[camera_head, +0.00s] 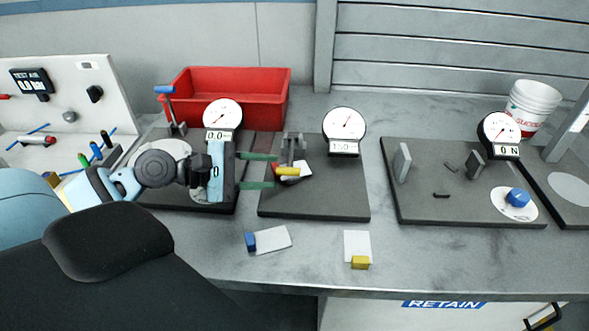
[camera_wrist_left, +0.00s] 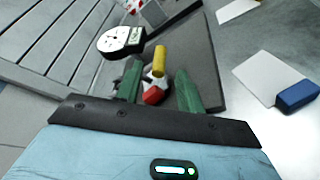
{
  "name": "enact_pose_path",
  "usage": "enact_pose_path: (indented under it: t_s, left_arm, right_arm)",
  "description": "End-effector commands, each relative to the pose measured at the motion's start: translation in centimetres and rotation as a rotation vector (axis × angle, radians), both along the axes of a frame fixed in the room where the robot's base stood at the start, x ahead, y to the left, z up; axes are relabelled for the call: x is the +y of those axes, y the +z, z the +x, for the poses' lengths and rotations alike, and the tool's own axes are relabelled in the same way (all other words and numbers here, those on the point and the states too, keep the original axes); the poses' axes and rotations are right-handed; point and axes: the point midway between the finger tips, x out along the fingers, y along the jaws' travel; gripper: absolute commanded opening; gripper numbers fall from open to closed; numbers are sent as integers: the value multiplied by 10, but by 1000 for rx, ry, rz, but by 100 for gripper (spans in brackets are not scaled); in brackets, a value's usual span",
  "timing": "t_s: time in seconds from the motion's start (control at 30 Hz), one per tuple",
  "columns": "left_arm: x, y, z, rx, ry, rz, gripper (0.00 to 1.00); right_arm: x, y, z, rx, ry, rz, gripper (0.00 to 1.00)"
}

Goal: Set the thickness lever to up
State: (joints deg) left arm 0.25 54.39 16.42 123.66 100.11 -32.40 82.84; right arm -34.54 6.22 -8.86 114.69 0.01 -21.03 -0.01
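A lever with a yellow cylindrical grip (camera_head: 288,171) is on the dark plate of the middle gauge station; I take it for the thickness lever. Its grip lies roughly level, near a grey metal clamp (camera_head: 293,147). My left gripper (camera_head: 273,171) reaches in from the left, its green fingers apart and pointing at the lever. In the left wrist view the yellow grip (camera_wrist_left: 160,61) shows between and just beyond the fingertips (camera_wrist_left: 158,74), with a red part (camera_wrist_left: 153,95) nearer. I cannot tell whether the fingers touch anything. The right gripper is not in view.
The middle dial (camera_head: 345,124) stands behind the lever. The left station's dial (camera_head: 222,114) and blue-tipped lever (camera_head: 165,90) are near my left arm. A red bin (camera_head: 240,93) stands behind. White cards with a blue block (camera_head: 251,242) and a yellow block (camera_head: 360,263) lie in front.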

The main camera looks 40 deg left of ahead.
Motion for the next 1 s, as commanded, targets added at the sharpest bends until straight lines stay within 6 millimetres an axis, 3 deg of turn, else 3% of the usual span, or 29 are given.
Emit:
enact_pose_path:
  t_s: [0.53, 1.0]
  left_arm:
    - [-35, -11, 42, -4, 3, -2, 38]
    - [-41, -16, 48, 0, 1, 1, 38]
  right_arm:
    - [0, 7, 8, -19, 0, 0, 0]
    - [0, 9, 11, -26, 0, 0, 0]
